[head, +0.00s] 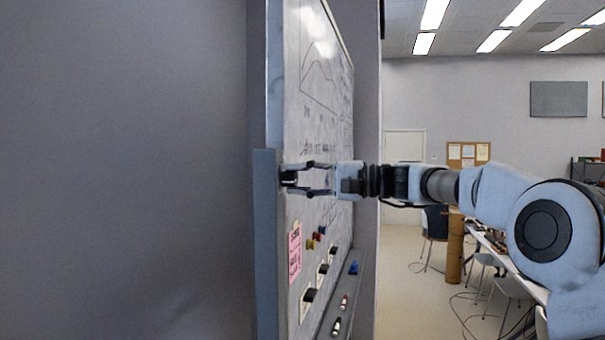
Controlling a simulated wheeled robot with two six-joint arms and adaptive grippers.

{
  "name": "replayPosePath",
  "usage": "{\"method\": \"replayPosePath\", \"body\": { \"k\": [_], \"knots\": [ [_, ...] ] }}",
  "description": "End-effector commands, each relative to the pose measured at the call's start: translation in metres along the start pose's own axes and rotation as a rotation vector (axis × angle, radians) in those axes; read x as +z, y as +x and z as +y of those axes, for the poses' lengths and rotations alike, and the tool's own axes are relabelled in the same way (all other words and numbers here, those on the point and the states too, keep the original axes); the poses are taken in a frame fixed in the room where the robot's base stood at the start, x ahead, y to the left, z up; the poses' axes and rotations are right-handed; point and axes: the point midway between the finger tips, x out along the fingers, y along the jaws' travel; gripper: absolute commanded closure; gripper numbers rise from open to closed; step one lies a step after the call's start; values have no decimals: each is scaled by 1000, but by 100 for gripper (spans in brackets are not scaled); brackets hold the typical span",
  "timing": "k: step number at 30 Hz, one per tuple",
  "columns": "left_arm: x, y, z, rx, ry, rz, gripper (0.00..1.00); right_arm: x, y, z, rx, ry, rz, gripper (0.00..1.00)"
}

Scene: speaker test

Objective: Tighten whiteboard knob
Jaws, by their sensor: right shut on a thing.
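The whiteboard (313,110) stands nearly edge-on in the middle of the head view, with a grey-blue side frame (265,230). A small dark knob (288,178) sits at the board's near edge, largely hidden by fingers. My right gripper (294,180) reaches in from the right and is shut on the knob, its fingers pointing left at the board. My left gripper is not in view.
The board carries a pink note (294,252), several dark knob-like pieces including one low down (309,295), and a tray with markers (337,326). A plain grey wall (120,170) fills the left. Tables and chairs (436,224) stand at the back right.

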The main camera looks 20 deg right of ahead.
Motion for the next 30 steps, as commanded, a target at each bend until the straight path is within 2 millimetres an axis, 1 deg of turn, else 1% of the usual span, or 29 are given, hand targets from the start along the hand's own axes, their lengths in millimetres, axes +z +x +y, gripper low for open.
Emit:
{"method": "replayPosePath", "body": {
  "k": [1,6,13,20,30],
  "knots": [
    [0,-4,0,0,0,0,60,1,2,1,7,39,-5,100],
    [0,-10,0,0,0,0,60,1,2,2,8,163,-5,100],
    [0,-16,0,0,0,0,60,1,1,3,7,272,-4,100],
    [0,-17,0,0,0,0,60,1,1,3,6,316,-3,100],
    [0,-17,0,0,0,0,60,1,1,3,6,319,-3,100]
  ]
}}
